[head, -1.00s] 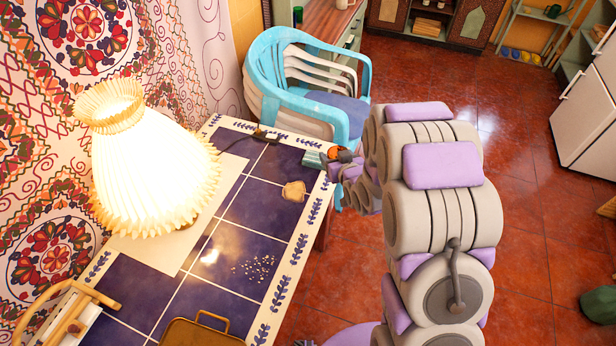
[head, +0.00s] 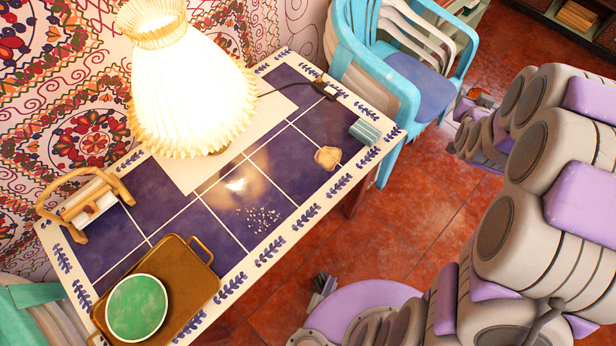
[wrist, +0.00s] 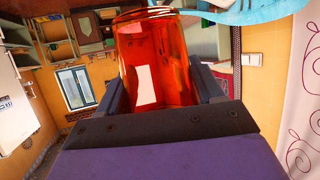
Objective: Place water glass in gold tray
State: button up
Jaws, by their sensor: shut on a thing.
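The water glass is an orange, see-through tumbler (wrist: 165,50) held between the fingers of my gripper (wrist: 162,88) in the wrist view. In the head view my gripper (head: 468,105) is off the table's right side, near the blue chair, and only a bit of the orange glass (head: 484,93) shows past it. The gold tray (head: 190,288) lies on the near end of the tiled table, at the lower left of the head view. A green round plate (head: 137,307) sits on its left part. My gripper is well apart from the tray.
A lit pleated lamp (head: 185,85) stands at the table's back. A blue striped block (head: 364,132), a tan piece (head: 328,157) and white crumbs (head: 262,220) lie on the table (head: 165,190). A wooden rack (head: 88,203) stands left. Stacked chairs (head: 400,75) stand beyond the far right end.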

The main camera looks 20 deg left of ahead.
aim_at(183, 275)
jog(key=i+l+u, duration=0.25)
jog(key=u, duration=0.2)
jog(key=i+l+u, duration=0.2)
jog(key=l+u, duration=0.2)
jog(key=l, duration=0.15)
jog(key=u, duration=1.65)
